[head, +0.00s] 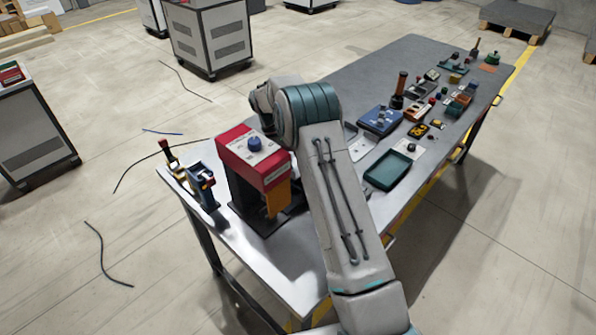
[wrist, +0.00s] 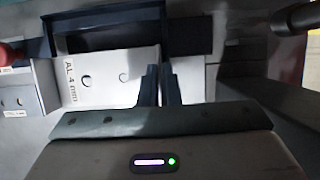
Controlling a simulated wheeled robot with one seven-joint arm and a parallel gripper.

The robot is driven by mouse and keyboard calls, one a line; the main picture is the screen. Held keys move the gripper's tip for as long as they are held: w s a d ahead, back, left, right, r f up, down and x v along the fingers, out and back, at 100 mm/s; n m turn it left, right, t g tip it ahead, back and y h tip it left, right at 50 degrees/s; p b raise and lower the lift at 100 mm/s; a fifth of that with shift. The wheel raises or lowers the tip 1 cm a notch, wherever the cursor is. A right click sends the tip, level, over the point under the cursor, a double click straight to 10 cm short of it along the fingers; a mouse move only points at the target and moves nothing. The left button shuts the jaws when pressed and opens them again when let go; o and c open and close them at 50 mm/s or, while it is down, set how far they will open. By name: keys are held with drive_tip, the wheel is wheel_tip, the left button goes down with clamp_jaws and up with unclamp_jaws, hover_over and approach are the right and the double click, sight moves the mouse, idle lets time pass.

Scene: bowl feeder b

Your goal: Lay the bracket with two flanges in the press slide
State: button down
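My gripper (wrist: 160,84) shows in the wrist view with its two dark fingers close together, a narrow pale gap between them. I cannot tell whether anything thin is held there. Just left of the fingers is a pale plate (wrist: 105,78) marked "AL 4 mm", with two round holes. I cannot tell whether it is the bracket with two flanges. My arm hides my gripper there, and I cannot make out the slide.
The grey table (head: 245,262) runs away to the back right. A green tray (head: 388,170), a blue box (head: 381,120) and several small items lie beyond my arm. Small blue and yellow devices (head: 201,182) stand at the left corner. The near front of the table is clear.

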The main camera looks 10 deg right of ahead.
drive_tip(key=shift+s+d, duration=0.25)
drive_tip(key=shift+s, duration=0.15)
drive_tip(key=s+d+p, duration=0.1)
drive_tip(key=s+d, duration=0.1)
drive_tip(key=s, duration=0.1)
drive_tip(key=shift+f+p, duration=0.2)
drive_tip(key=shift+p, duration=0.2)
drive_tip(key=shift+w+f, duration=0.1)
drive_tip(key=shift+f, duration=0.4)
drive_tip(key=c, duration=1.6)
unclamp_jaws()
drive_tip(key=shift+c, duration=0.2)
drive_tip(key=shift+a+r, duration=0.1)
